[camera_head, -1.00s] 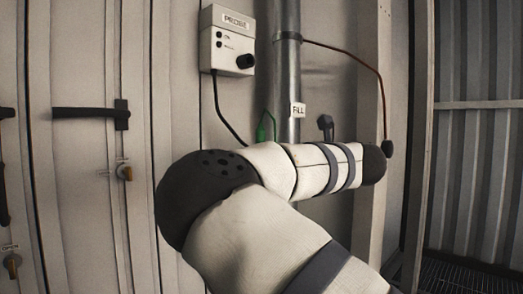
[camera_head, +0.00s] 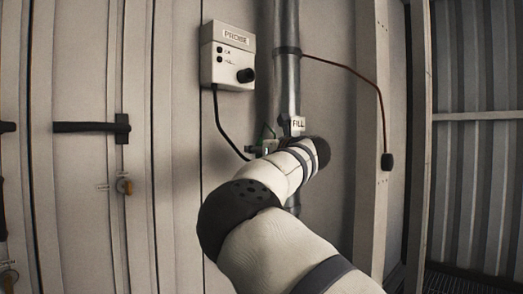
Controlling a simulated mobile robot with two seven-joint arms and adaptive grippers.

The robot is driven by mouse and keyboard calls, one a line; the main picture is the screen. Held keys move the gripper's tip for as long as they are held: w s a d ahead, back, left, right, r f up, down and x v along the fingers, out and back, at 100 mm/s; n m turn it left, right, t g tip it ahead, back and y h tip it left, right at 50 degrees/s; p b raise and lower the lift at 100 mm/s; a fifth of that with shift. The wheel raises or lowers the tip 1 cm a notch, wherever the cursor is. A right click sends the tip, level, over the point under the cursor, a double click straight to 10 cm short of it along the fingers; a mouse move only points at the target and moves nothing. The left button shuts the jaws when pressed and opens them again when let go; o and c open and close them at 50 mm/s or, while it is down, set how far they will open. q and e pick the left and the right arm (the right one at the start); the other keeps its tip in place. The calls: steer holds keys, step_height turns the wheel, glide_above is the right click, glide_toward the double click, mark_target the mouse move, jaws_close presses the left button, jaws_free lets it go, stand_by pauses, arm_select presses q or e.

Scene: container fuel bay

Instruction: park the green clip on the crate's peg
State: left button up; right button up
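My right arm reaches up from the lower right. My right gripper (camera_head: 262,148) is at its far end, close to the green loop and mostly hidden behind my wrist. Small dark and pale parts stick out left of the wrist. I cannot tell whether the fingers are open, or whether they touch the clip. My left gripper is out of view. No crate or peg is in view.
A PROBE box (camera_head: 228,60) with a hanging black cable (camera_head: 222,122) is on the wall. The vertical pipe (camera_head: 287,75) carries a FILL tag (camera_head: 298,124). A red-brown cable (camera_head: 358,80) ends in a black plug (camera_head: 387,161). Door handles (camera_head: 90,127) are at the left.

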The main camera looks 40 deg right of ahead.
jaws_close()
steer(key=shift+r, duration=2.1)
